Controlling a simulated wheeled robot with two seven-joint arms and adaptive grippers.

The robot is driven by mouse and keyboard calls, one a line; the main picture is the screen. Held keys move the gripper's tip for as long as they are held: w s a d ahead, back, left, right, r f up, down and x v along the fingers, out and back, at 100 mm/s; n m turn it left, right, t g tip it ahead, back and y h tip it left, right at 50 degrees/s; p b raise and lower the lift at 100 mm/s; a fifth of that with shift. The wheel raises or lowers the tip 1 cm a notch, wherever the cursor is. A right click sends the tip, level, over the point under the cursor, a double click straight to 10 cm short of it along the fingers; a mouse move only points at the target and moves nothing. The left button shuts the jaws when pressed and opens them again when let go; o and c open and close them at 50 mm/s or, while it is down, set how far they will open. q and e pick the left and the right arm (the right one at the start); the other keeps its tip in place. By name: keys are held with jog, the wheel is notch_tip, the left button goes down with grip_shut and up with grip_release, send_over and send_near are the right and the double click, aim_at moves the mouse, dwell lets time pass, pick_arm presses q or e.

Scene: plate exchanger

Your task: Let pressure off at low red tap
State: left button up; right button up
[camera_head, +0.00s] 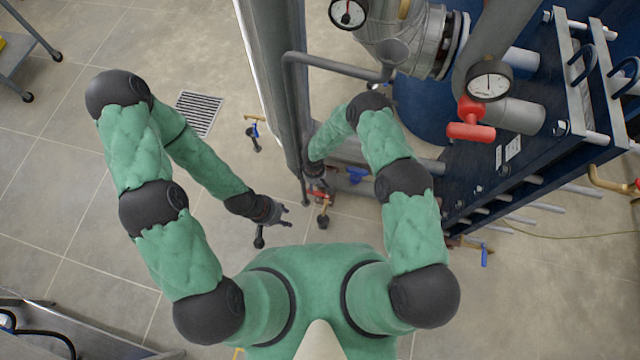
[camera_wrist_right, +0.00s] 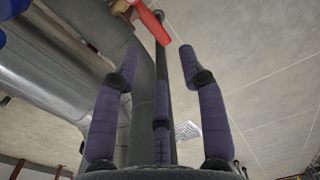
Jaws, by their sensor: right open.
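The low red tap (camera_head: 317,194) sits on a brass fitting near the floor, partly hidden by my right gripper (camera_head: 318,180) in the head view. In the right wrist view the red tap handle (camera_wrist_right: 152,23) lies ahead of the fingertips, between their directions, with a gap and no contact visible. My right gripper (camera_wrist_right: 160,55) is open and empty, its purple fingers spread. My left gripper (camera_head: 282,216) is open and empty, low over the floor to the left of the tap.
Another red valve (camera_head: 471,120) sits higher on the pipework beside a gauge (camera_head: 489,82). A grey vertical column (camera_head: 270,80) stands behind my right gripper.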

aim_at(318, 194)
jog(key=shift+n, duration=0.5)
jog(key=f+b, duration=0.1)
jog(key=f, duration=0.2)
jog(key=w+f+b, duration=0.1)
jog(key=f+b, duration=0.1)
jog(key=f, duration=0.2)
jog(key=f+b, duration=0.1)
jog(key=f, duration=0.2)
jog(key=shift+w+a+f+b, duration=0.2)
jog(key=shift+f+b, duration=0.2)
grip_shut()
